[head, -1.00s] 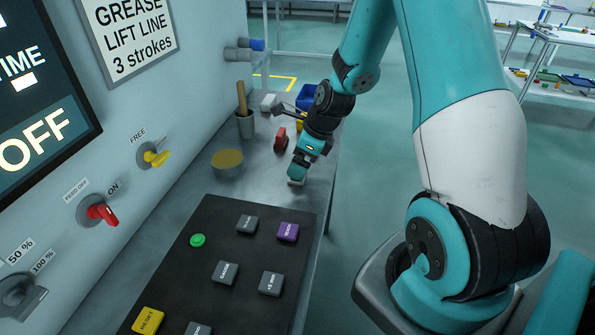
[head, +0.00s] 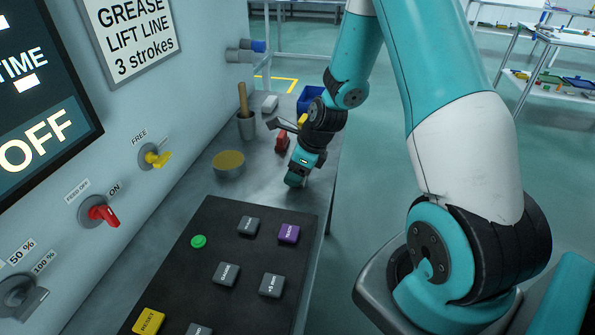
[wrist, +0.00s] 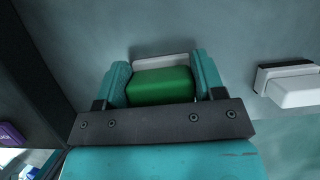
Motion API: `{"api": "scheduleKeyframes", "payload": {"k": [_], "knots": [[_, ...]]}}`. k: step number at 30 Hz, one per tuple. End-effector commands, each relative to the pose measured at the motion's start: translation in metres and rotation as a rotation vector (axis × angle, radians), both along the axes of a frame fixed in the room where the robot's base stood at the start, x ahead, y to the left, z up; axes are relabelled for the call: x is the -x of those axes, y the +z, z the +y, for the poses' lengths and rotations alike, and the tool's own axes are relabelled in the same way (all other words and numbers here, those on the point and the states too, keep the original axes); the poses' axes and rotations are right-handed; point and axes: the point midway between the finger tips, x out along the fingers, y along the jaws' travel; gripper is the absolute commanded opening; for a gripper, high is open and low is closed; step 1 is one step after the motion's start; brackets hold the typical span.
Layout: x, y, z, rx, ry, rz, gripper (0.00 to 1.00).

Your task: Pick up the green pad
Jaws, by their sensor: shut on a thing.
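The green pad (wrist: 160,88) sits between the two teal fingers of my gripper (wrist: 163,78) in the wrist view, with a finger against each side. A pale grey strip shows along its far edge. My gripper is shut on the pad. In the head view my gripper (head: 295,180) is low over the metal bench, past the far end of the dark button panel. There the pad is hidden by the gripper, and I cannot tell whether it touches the bench.
A white block with a dark edge (wrist: 293,88) lies to the right in the wrist view. A red object (head: 282,141), a round yellow-topped dish (head: 229,164), a grey cup with a wooden handle (head: 246,126) and a blue bin (head: 310,98) are near. The button panel (head: 200,262) lies in front.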

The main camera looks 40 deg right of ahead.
Motion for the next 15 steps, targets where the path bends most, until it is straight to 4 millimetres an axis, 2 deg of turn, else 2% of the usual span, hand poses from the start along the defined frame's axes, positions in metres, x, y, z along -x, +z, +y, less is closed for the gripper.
{"api": "scheduleKeyframes", "payload": {"k": [5, 8, 11, 15], "knots": [[0.0, 0.008, 0.0, 0.0, 0.001, -0.002, 0.39], [-0.001, 0.02, 0.0, 0.001, 0.0, -0.003, 0.39], [-0.001, 0.038, 0.0, 0.001, -0.001, -0.005, 0.39], [-0.001, 0.072, -0.001, 0.003, 0.0, -0.007, 0.39]]}}
